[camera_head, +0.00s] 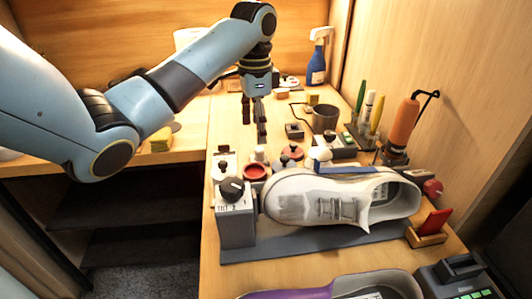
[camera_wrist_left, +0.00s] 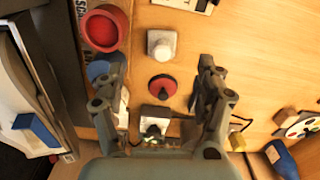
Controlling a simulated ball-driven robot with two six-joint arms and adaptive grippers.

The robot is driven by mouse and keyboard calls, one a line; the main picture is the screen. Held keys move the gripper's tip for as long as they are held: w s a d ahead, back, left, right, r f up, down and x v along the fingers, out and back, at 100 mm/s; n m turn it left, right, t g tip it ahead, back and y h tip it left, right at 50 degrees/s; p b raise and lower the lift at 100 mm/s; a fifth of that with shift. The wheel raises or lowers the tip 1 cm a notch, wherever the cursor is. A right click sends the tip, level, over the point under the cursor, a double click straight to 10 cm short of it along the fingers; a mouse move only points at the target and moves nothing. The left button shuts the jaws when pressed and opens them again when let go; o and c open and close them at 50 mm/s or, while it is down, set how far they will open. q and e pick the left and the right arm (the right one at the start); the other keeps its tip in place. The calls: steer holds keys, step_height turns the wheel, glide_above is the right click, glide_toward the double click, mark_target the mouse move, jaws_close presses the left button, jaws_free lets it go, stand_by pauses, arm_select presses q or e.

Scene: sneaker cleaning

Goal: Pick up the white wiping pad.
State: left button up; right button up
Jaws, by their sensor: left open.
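A small white block-like thing, which looks like the white wiping pad (camera_head: 259,153), sits on the table behind the red dish. It also shows in the left wrist view (camera_wrist_left: 161,44), above the gap between the fingers. My left gripper (camera_head: 254,122) points down over the table, apart from the pad and beyond it in the head view. In the left wrist view my left gripper (camera_wrist_left: 160,88) is open and empty, with a red and black round piece (camera_wrist_left: 162,87) on the table seen between its fingers. My right gripper is in no view.
The red dish (camera_head: 255,172) is close in front of the pad. A white sneaker (camera_head: 320,198) lies nearer, beside a grey box with a dial (camera_head: 236,212). A dark cup (camera_head: 325,118), a blue spray bottle (camera_head: 317,65) and upright tools crowd the right and back.

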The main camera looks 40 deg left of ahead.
mark_target(259, 149)
arm_select(q)
step_height(259, 149, down, 3)
steer(key=shift+s+r, duration=0.15)
steer(key=shift+r, duration=0.05)
steer(key=shift+f, duration=0.3)
steer(key=f, duration=0.2)
steer(key=w+f+b, duration=0.1)
steer(key=f, duration=0.2)
steer(key=shift+c, duration=1.5)
steer(key=c, duration=0.6)
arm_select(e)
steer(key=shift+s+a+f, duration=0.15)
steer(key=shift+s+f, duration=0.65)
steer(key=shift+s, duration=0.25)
